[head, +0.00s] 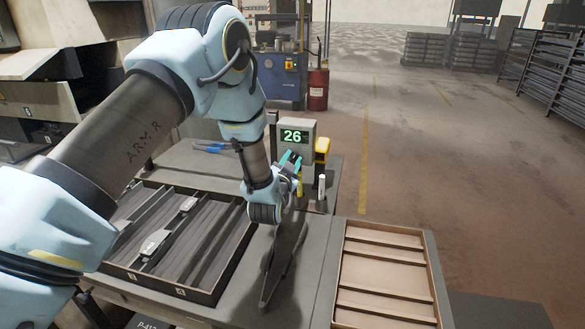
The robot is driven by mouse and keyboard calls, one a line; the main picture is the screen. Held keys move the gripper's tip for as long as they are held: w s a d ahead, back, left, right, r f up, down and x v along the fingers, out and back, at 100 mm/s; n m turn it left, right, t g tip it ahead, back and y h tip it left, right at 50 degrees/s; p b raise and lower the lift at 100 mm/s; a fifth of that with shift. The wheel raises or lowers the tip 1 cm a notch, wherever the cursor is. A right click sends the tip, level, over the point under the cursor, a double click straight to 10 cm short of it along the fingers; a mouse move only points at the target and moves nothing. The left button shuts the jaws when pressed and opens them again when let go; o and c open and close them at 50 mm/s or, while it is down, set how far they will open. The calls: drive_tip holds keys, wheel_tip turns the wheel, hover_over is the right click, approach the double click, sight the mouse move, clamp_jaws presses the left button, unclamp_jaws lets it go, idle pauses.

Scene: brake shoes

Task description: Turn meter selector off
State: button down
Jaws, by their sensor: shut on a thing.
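My gripper (291,158) has teal fingers and is at the back of the workbench, in front of the display box. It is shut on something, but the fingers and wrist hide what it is. A yellow and black device (321,150), which looks like the meter, stands just right of the fingers. Its selector cannot be made out at this size. A narrow yellow item (299,184) shows just below the fingers, partly hidden by my wrist.
A display box (295,137) reading 26 stands behind the fingers. A white upright item (321,187) is close on the right. A dark divided tray (215,285) lies left, a tan divided tray (385,275) right. A long dark part (285,262) lies between them. Blue-handled tools (212,147) lie at the back left.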

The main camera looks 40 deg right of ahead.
drive_tip(key=n+b, duration=0.1)
drive_tip(key=b, duration=0.1)
drive_tip(key=n+b, duration=0.2)
drive_tip(key=b, duration=0.1)
drive_tip(key=shift+f+n, duration=0.3)
drive_tip(key=n+b, duration=0.3)
drive_tip(key=b, duration=0.2)
drive_tip(key=shift+w+a+n+b, duration=0.1)
drive_tip(key=shift+w+n+b, duration=0.05)
drive_tip(key=shift+n+b, duration=0.15)
drive_tip(key=n+b, duration=0.3)
drive_tip(key=b, duration=0.1)
drive_tip(key=shift+n, duration=0.3)
drive_tip(key=n+b, duration=0.2)
drive_tip(key=b, duration=0.1)
drive_tip(key=shift+r+n, duration=0.2)
drive_tip(key=shift+n, duration=0.2)
drive_tip(key=shift+w+b, duration=0.1)
drive_tip(key=shift+b, duration=0.2)
drive_tip(key=c, duration=0.9)
unclamp_jaws()
drive_tip(key=shift+c, duration=0.2)
drive_tip(key=shift+a, duration=0.1)
drive_tip(key=b+v, duration=0.2)
drive_tip(key=v, duration=0.8)
drive_tip(key=shift+a, duration=0.35)
